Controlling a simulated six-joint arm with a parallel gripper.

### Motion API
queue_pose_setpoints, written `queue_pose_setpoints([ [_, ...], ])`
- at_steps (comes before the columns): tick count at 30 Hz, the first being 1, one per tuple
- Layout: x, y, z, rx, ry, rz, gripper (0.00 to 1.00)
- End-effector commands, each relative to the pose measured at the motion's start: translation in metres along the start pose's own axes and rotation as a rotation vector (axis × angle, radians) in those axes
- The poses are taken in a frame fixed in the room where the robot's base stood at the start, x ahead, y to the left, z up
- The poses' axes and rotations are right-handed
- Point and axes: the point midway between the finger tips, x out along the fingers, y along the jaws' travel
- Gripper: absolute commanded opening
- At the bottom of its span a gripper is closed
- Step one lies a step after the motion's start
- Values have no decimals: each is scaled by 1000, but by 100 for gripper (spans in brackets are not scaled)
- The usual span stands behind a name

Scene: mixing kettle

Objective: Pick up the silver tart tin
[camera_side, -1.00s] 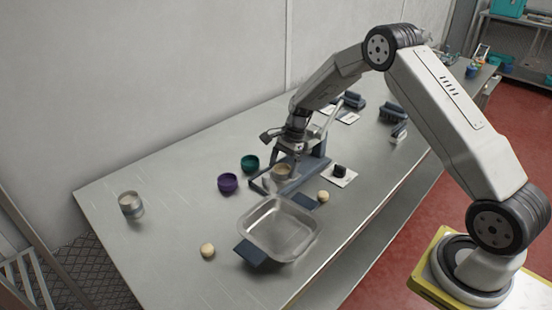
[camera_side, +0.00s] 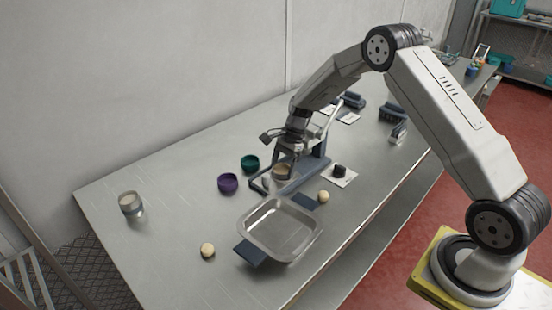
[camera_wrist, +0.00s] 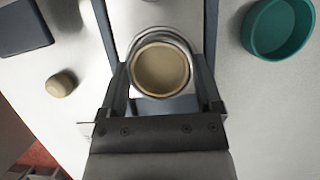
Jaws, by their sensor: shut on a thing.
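The silver tart tin (camera_wrist: 133,93) shows in the wrist view as a shiny rim around a round tan disc of dough (camera_wrist: 161,69). My gripper (camera_wrist: 163,80) is shut on the tin, with one finger on each side of it. In the side view the tin with its tan top (camera_side: 282,171) is small, under my gripper (camera_side: 284,163), at the blue-grey press stand (camera_side: 312,168). Whether the tin touches the press base cannot be told.
A teal bowl (camera_side: 250,163) and a purple bowl (camera_side: 228,183) stand left of the press. A metal tray (camera_side: 280,230) lies in front on dark blue pads, with dough balls (camera_side: 208,250) (camera_side: 323,197) near it.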

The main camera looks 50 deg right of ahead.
Motion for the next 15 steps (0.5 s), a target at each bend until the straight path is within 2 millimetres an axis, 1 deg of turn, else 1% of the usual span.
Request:
queue_pose_setpoints([
  [8,-10,-1,4,-1,1,-2,27],
  [14,-31,0,13,-2,0,-3,27],
  [15,-33,3,14,0,-1,-2,27],
])
